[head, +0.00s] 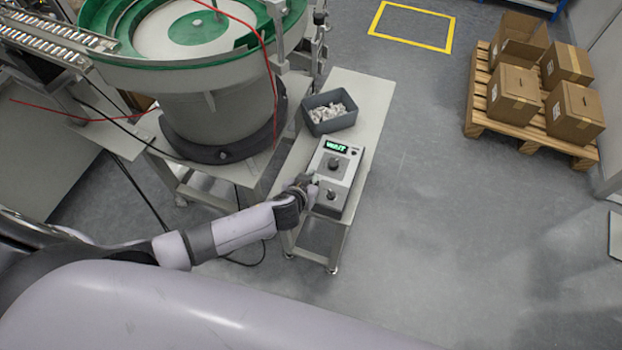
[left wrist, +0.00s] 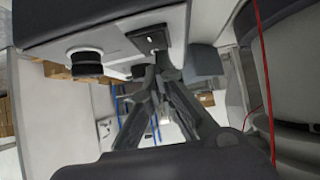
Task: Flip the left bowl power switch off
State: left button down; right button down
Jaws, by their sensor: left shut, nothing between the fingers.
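The bowl controller (head: 346,150) is a grey box on the narrow bench, with a lit green display and dark knobs. My left gripper (head: 309,186) is at its left side, beside the lower part of its panel. In the left wrist view the controller's face (left wrist: 115,48) is at the top, with a black knob (left wrist: 86,63) and a dark switch plate (left wrist: 151,38). The closed fingertips (left wrist: 164,66) are just below that plate; I cannot tell whether they touch it. The switch's position is too small to read. My right gripper is not in view.
The green-rimmed bowl feeder (head: 215,110) stands left of the bench (head: 372,100). A grey bin (head: 330,124) of white parts sits behind the controller. A red cable (left wrist: 266,75) hangs at the right in the left wrist view. Floor right of the bench is clear up to the pallet (head: 478,118) of boxes.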

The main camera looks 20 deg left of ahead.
pick_arm(q)
jog(key=shift+f, duration=0.15)
jog(key=shift+s+f, duration=0.15)
jog(key=shift+s, duration=0.7)
jog(key=shift+a, duration=0.1)
jog(key=shift+p, duration=0.3)
